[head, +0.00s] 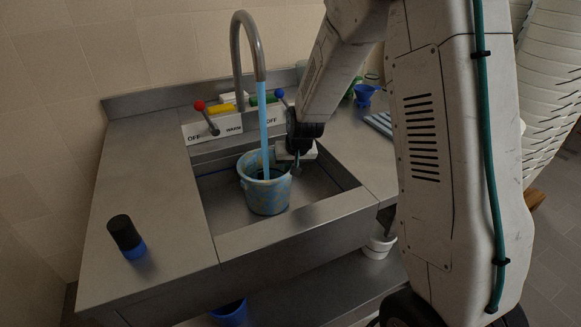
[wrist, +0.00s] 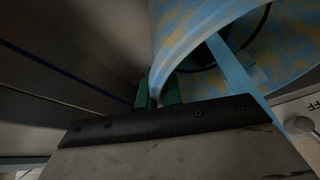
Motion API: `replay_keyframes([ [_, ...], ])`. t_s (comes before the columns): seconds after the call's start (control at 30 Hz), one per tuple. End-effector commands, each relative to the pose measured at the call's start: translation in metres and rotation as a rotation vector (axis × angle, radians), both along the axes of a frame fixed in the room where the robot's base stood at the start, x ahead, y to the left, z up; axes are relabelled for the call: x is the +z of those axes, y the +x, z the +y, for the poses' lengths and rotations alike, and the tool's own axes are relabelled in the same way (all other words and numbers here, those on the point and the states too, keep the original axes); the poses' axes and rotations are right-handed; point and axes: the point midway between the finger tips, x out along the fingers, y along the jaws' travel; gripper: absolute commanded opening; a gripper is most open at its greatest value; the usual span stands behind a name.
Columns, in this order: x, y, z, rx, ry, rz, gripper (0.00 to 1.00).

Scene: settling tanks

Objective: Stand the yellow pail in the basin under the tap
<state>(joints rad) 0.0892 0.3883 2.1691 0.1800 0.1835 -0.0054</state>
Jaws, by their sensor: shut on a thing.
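A pail (head: 264,194), light blue mottled with yellow, is upright inside the sunken steel basin (head: 225,205). The curved grey tap (head: 250,45) arches above it, and a blue stream (head: 265,130) runs from the spout down into the pail. My gripper (head: 297,160) is at the pail's right rear rim. In the wrist view the green fingers of my gripper (wrist: 158,92) are shut on the wall of the pail (wrist: 185,35) at its rim. The stream (wrist: 238,75) shows behind that wall. I cannot tell whether the pail's bottom touches the basin floor.
Levers with a red knob (head: 199,106) and a blue knob (head: 279,93) stand behind the basin. A black and blue container (head: 127,238) stands on the left counter. A blue vessel (head: 365,95) is at the back right. White stacked items (head: 552,90) rise at the far right.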

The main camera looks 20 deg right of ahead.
Motion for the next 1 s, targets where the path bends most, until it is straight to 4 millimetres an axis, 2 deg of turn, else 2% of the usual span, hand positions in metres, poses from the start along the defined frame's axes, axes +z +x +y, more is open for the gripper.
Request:
replay_keyframes([
  [0.23,-0.002,0.0,0.0,0.0,0.0,0.0,0.0],
  [0.33,-0.003,0.0,0.0,0.0,0.0,0.0,0.29],
  [0.6,-0.002,0.0,0.0,0.0,0.0,0.0,0.29],
  [0.73,0.005,-0.001,0.0,-0.001,0.0,-0.001,0.29],
  [0.87,0.024,-0.009,0.0,0.0,-0.001,-0.003,0.29],
  [1.0,0.052,-0.021,0.0,0.0,-0.001,-0.005,0.29],
])
